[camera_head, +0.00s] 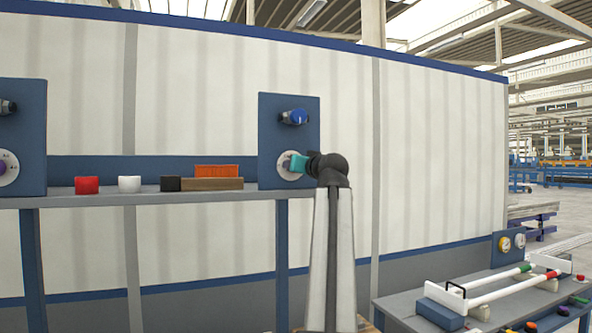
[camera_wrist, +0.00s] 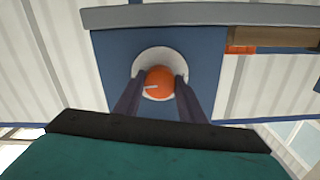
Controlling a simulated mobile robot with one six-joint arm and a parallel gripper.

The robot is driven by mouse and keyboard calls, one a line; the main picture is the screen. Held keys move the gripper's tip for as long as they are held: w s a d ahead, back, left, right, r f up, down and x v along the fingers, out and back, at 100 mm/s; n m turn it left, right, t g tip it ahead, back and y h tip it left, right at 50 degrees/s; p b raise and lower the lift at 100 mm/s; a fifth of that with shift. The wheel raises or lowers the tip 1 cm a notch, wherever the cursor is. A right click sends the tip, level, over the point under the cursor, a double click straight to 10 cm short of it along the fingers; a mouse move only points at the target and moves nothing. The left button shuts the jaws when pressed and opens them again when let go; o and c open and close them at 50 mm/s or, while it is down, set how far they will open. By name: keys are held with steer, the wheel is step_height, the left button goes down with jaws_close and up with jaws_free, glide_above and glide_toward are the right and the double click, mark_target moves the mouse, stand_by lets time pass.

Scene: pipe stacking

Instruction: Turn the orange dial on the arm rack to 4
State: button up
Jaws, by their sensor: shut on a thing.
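The orange dial (camera_wrist: 160,78) sits on a white round plate (camera_wrist: 158,54) on a blue panel. A short white mark on the dial points left in the wrist view; no numbers on the plate can be read. My gripper (camera_wrist: 158,83) has a dark finger on each side of the dial and is shut on it. In the head view my teal gripper (camera_head: 290,164) is at the lower part of the right blue panel (camera_head: 267,125) and hides most of the dial. The white plate (camera_head: 283,174) shows partly behind it.
A blue knob (camera_head: 298,117) is above on the same panel. A table with pipes (camera_head: 500,289) is at lower right.

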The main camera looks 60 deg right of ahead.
steer(key=shift+m, duration=0.5)
steer(key=o, duration=1)
steer(key=shift+o, duration=0.2)
steer(key=b+v, duration=0.3)
steer(key=v, duration=1)
steer(key=shift+s+a, duration=0.3)
steer(key=shift+f, duration=0.1)
